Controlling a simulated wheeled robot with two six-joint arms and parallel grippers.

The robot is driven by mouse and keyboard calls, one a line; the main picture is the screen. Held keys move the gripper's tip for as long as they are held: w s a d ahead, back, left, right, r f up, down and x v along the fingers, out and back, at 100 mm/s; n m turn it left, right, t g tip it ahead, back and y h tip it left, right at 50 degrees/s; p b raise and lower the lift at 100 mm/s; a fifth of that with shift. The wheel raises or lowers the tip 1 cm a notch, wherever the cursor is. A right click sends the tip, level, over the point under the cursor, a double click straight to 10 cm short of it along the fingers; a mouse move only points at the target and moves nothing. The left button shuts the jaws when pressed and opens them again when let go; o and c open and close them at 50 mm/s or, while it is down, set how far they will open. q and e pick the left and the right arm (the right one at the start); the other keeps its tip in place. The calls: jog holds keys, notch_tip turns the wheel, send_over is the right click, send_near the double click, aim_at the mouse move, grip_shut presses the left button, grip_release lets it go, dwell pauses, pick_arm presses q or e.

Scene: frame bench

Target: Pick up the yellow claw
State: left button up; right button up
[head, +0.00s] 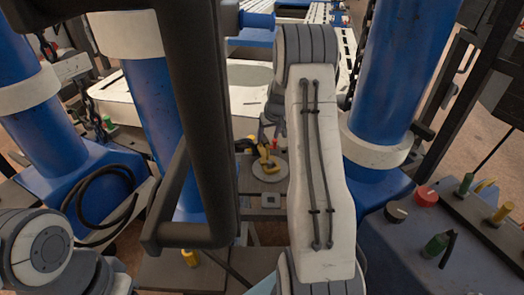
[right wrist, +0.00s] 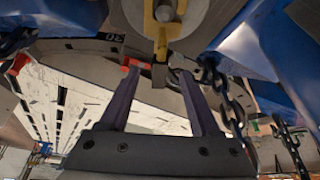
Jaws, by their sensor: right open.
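The yellow claw (head: 268,160) is a small yellow piece on a pale round plate (head: 260,172) near the middle of the head view. In the right wrist view a yellow part (right wrist: 161,42), seemingly the claw, shows at the top centre, just beyond the fingertips. My right gripper (right wrist: 157,70) is open, its two fingers spread below the yellow part. I cannot tell whether they touch it. In the head view my right arm hides part of that gripper. My left gripper is not in view; only part of my left arm shows at the lower left.
Thick blue columns with pale collars stand on both sides, the right one (head: 400,80) close to my right arm. A black tube frame (head: 200,120) crosses the front left. A blue panel with a red knob (head: 426,196) is at the right. Chains (right wrist: 232,105) hang near my right gripper.

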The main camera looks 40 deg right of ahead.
aim_at(265, 146)
jog(key=x, duration=0.3)
jog(key=shift+w+a+f, duration=0.1)
jog(key=shift+w+f, duration=0.1)
jog(key=b+x, duration=0.1)
jog(key=x, duration=0.4)
jog(key=shift+s+f, duration=0.1)
grip_shut()
dwell(1.1)
